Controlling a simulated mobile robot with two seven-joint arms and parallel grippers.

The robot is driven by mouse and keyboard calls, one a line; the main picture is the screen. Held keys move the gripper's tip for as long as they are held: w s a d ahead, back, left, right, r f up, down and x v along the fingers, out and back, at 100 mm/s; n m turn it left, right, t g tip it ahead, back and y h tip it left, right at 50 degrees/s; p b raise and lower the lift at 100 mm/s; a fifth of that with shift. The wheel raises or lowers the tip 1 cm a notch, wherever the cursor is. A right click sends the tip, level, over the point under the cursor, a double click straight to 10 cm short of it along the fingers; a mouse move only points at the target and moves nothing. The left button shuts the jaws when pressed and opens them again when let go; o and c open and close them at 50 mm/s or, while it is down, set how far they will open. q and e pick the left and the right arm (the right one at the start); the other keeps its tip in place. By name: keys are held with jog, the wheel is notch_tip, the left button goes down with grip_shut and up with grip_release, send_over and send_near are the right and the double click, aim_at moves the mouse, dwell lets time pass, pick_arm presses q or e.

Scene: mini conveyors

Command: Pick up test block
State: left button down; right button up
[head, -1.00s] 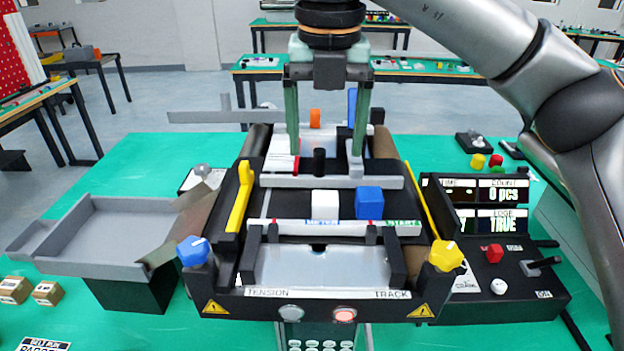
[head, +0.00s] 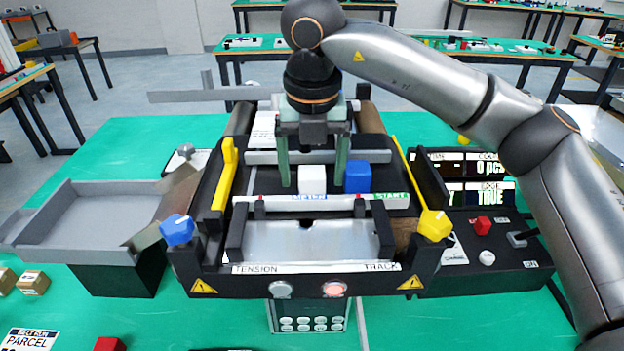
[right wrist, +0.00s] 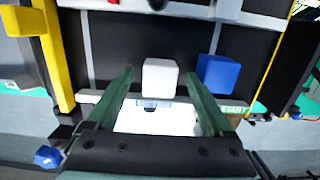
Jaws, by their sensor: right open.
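A white block (head: 312,180) and a blue block (head: 357,175) stand side by side on the dark belt of the mini conveyor (head: 262,284). I cannot tell by a label which is the test block. My right gripper (head: 313,186) is open and points down, its green fingers to the left and right of the white block. In the right wrist view the white block (right wrist: 160,77) shows between the fingertips, with room on both sides, and the blue block (right wrist: 217,73) is outside the right finger. My left gripper is not in view.
A white strip marked METER and START (head: 330,202) runs in front of the blocks. A grey crossbar (head: 262,157) lies behind them. Yellow side guides (head: 225,175) flank the belt. A grey tray (head: 95,225) is at left, a control panel (head: 490,250) at right.

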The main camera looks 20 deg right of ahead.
jog(key=shift+f, duration=0.45)
jog(key=shift+r, duration=0.1)
grip_shut()
